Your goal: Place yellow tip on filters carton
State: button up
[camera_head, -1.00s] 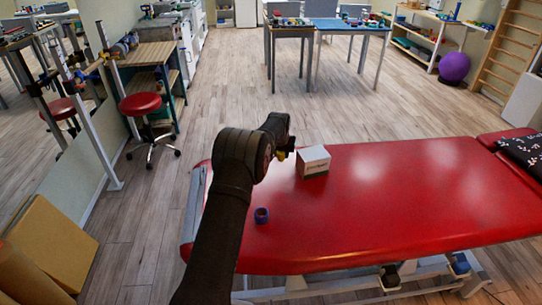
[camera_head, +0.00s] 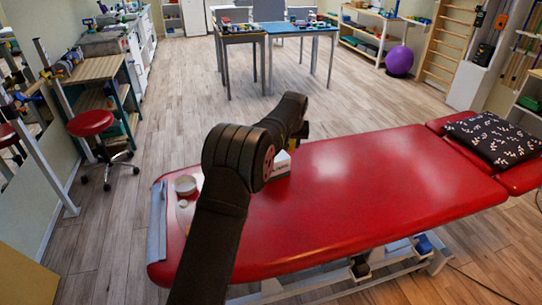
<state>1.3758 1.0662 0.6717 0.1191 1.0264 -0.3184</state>
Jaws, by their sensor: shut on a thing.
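The filters carton (camera_head: 282,165) is a white box with dark print on its side. It stands on the red treatment table, partly hidden behind my arm. My gripper (camera_head: 298,137) is at the far end of my black arm, above and near the carton's back edge. It is shut on the yellow tip (camera_head: 293,145), of which only a small yellow patch shows below the wrist. The fingers are mostly hidden and small. I cannot tell whether the tip touches the carton.
The red treatment table (camera_head: 370,185) is clear to the right of the carton, up to a black patterned pillow (camera_head: 493,139). A white round container (camera_head: 186,184) and a small white item (camera_head: 183,204) are at its left end. A red stool (camera_head: 91,123) stands on the floor beyond.

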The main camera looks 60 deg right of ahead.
jog(key=w+f, duration=0.2)
jog(key=w, duration=0.1)
jog(key=w+d+f, duration=0.1)
jog(key=w+f, duration=0.1)
jog(key=w, duration=0.1)
jog(key=w+d+f, duration=0.1)
jog(key=w+f, duration=0.1)
jog(key=w, duration=0.2)
jog(key=shift+w+f, duration=0.1)
jog(key=shift+f, duration=0.05)
jog(key=shift+a+f, duration=0.1)
jog(key=shift+f, duration=1.9)
jog(key=shift+f, duration=0.1)
jog(key=shift+f, duration=0.1)
jog(key=o, duration=0.9)
jog(key=shift+o, duration=0.2)
jog(key=shift+a+r, duration=0.1)
jog(key=shift+r, duration=0.6)
jog(key=v, duration=1.1)
